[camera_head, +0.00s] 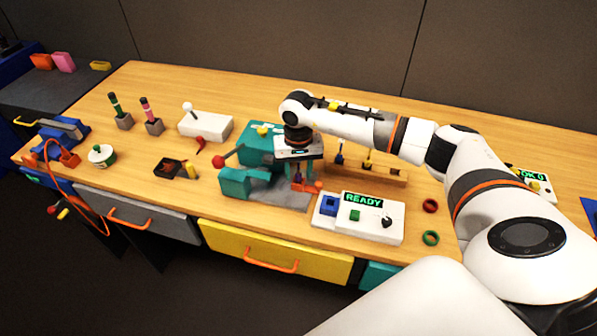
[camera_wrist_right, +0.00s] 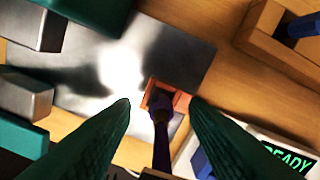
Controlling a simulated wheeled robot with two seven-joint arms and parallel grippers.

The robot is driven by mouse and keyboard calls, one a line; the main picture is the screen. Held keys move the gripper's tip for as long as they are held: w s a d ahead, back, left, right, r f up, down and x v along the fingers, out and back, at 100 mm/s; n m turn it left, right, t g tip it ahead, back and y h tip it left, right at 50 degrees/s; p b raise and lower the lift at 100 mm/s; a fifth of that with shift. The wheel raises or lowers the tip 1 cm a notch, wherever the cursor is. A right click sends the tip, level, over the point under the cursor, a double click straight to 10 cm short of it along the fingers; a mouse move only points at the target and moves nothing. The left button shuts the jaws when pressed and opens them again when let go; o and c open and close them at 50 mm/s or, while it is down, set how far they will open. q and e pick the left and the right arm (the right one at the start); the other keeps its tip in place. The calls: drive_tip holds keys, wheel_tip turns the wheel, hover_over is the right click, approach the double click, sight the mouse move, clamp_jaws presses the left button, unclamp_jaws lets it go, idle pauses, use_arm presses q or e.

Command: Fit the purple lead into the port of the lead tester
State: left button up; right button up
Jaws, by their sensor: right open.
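The purple lead (camera_wrist_right: 161,135) stands in the right wrist view with its far end at a small orange holder (camera_wrist_right: 178,97) over a metal plate. The lead also shows below my right gripper in the head view (camera_head: 297,181). My right gripper (camera_wrist_right: 160,108) is open, one finger on each side of the lead, with gaps visible. The lead tester (camera_head: 374,228) is a white box with a green READY display, just right of the gripper. Its blue port block (camera_head: 328,205) is at its left end; the opening is not clear. My left gripper is not in view.
A teal vise-like fixture (camera_head: 234,182) with a red-knobbed lever stands just left of the gripper. A wooden rack (camera_head: 385,174) with pegs is behind the tester. Red (camera_head: 430,205) and green (camera_head: 431,238) rings lie right of it. Bare tabletop lies between the objects at left.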

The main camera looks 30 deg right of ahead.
drive_tip(key=shift+f, duration=0.65)
clamp_jaws()
